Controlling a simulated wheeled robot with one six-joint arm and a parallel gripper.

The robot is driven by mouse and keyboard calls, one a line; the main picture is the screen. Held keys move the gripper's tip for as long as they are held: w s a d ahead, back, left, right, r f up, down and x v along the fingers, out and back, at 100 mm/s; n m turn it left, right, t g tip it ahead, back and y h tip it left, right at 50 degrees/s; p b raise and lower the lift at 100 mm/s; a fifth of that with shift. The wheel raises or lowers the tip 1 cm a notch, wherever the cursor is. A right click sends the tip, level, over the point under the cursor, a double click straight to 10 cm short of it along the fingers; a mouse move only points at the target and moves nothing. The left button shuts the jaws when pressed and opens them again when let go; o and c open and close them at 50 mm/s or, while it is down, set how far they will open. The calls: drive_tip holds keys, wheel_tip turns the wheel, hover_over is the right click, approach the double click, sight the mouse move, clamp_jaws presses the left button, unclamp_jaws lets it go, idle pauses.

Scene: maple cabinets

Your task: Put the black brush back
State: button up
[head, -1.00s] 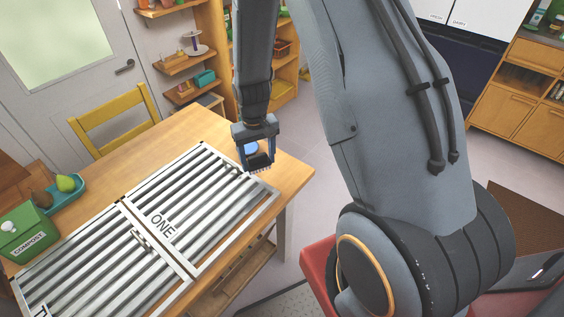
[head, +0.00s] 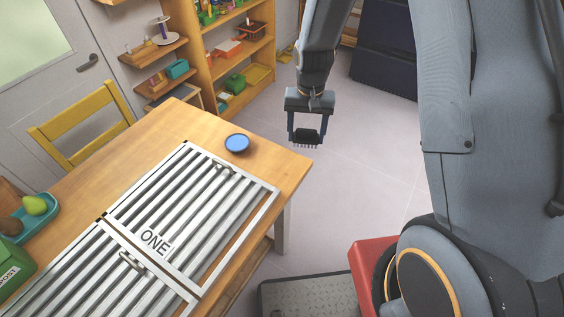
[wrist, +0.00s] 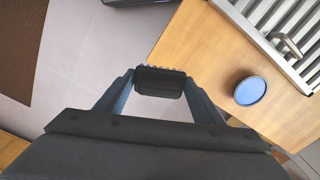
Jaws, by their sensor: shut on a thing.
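The black brush (head: 306,137) is a small dark block with short bristles. It hangs between the two fingers of my gripper (head: 305,132), which is shut on it, in the air beyond the table's right edge in the head view. In the wrist view the brush (wrist: 160,82) lies across between the fingertips of my gripper (wrist: 158,86), bristles toward the top of the picture. The place where the brush belongs cannot be told from these frames.
A wooden table (head: 290,172) bears a slatted metal rack (head: 263,198) marked ONE and a blue round dish (head: 237,143). A wooden shelf (head: 240,60) with several items stands behind. A yellow chair (head: 75,125) is at left. Open floor (head: 370,150) lies right of the table.

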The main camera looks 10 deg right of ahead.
drive_tip(key=a+r+m+b, duration=0.3)
drive_tip(key=a+m+b, duration=0.15)
drive_tip(key=a, duration=0.45)
drive_tip(key=shift+m, duration=0.25)
drive_tip(key=shift+s+a+f+p, duration=0.15)
drive_tip(key=shift+f+p, duration=0.7)
drive_tip(key=shift+f, duration=1.7)
drive_tip(key=shift+w+a+f+p, duration=0.15)
drive_tip(key=shift+f+p, duration=0.65)
drive_tip(key=shift+f, duration=1.75)
drive_tip(key=shift+s, duration=0.1)
drive_tip(key=shift+f, duration=0.2)
drive_tip(key=o, duration=1.2)
drive_tip(key=shift+r, duration=0.1)
